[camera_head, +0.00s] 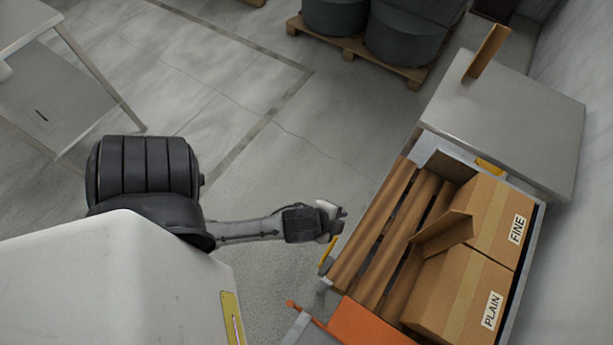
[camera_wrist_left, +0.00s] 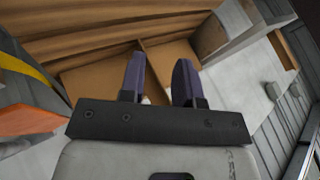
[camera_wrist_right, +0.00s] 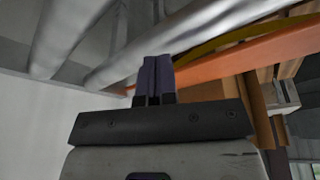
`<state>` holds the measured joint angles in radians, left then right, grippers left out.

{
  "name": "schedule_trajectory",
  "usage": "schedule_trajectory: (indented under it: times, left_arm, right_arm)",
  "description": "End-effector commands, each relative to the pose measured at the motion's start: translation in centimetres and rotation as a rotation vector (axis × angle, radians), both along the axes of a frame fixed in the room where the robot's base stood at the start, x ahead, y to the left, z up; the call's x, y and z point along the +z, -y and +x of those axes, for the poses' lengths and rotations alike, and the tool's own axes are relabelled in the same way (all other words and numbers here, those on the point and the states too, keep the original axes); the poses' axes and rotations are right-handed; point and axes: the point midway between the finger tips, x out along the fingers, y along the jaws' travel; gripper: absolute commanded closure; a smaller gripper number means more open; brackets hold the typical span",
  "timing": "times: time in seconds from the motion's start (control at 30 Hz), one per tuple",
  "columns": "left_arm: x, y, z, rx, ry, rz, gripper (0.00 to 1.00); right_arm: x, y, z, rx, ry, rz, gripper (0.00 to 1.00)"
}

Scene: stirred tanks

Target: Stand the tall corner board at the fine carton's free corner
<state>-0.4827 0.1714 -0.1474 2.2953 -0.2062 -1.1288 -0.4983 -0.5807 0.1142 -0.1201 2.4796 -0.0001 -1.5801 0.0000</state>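The fine carton (camera_head: 497,218), labelled FINE, stands on a slatted wooden base against the plain carton (camera_head: 457,296). A brown angled corner board (camera_head: 445,233) stands at the slat side of the cartons, near their seam. I cannot tell which board is the taller. My left gripper (camera_head: 338,218) is left of the slats, apart from both boards; the left wrist view shows its fingers (camera_wrist_left: 158,82) open, with brown panels beyond. My right gripper (camera_wrist_right: 158,78) is shut with nothing visible between its fingers.
Wooden slats (camera_head: 374,232) lie between my left gripper and the cartons. An orange part (camera_head: 365,325) is at the near end. The grey table (camera_head: 505,120) adjoins the far end. Dark drums (camera_head: 405,38) stand on a pallet behind. The floor left of the slats is clear.

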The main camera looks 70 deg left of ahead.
Motion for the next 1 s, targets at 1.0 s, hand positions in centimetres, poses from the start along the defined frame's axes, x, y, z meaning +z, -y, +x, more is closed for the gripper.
schedule_trajectory:
  times: [1.0]
  left_arm:
    - [2.0,2.3,-7.7,0.485,-0.322,-0.431,0.65]
  right_arm:
    - [0.0,0.0,0.0,0.002,0.000,-0.002,1.00]
